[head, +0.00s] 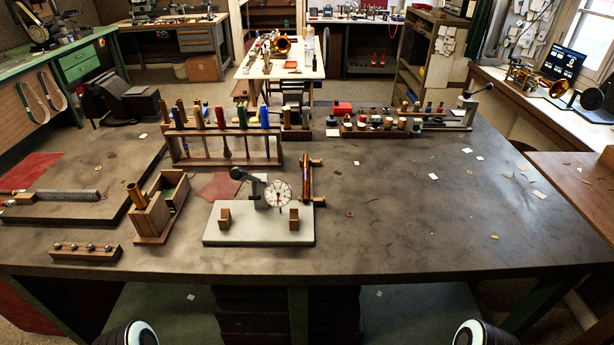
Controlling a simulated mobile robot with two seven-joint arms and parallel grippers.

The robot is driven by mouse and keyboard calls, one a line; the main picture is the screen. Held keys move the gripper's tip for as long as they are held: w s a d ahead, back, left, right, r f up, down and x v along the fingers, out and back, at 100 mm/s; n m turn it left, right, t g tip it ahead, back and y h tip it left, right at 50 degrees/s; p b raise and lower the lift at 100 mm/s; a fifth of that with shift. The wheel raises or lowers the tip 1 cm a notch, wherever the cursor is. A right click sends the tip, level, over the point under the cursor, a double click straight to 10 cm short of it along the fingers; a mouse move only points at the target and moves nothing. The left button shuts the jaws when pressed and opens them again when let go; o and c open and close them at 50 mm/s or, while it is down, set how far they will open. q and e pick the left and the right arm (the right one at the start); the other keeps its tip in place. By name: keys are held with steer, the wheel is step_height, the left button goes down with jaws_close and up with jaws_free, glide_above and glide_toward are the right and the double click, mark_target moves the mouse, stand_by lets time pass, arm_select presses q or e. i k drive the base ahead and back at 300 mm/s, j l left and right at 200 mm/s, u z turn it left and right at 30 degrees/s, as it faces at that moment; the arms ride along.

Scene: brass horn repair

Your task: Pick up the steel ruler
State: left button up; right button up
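A long grey metal strip (68,196) lies on the raised wooden board at the left of the bench. It has a brown block-like piece at its left end. It may be the steel ruler, but at this size I cannot tell it from a file. I see no other clear ruler. Rounded dark and white parts of my arms show at the bottom edge, left and right. No gripper fingers are in view.
The board (66,213) lies on the workbench (420,220). Near it stand a ball-topped wooden block (86,253), an open wooden box (160,212), a rack of coloured handles (225,135) and a dial gauge on a pale plate (258,236). The bench's right side is mostly clear.

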mark_target(41, 194)
steer(key=u, duration=1.5)
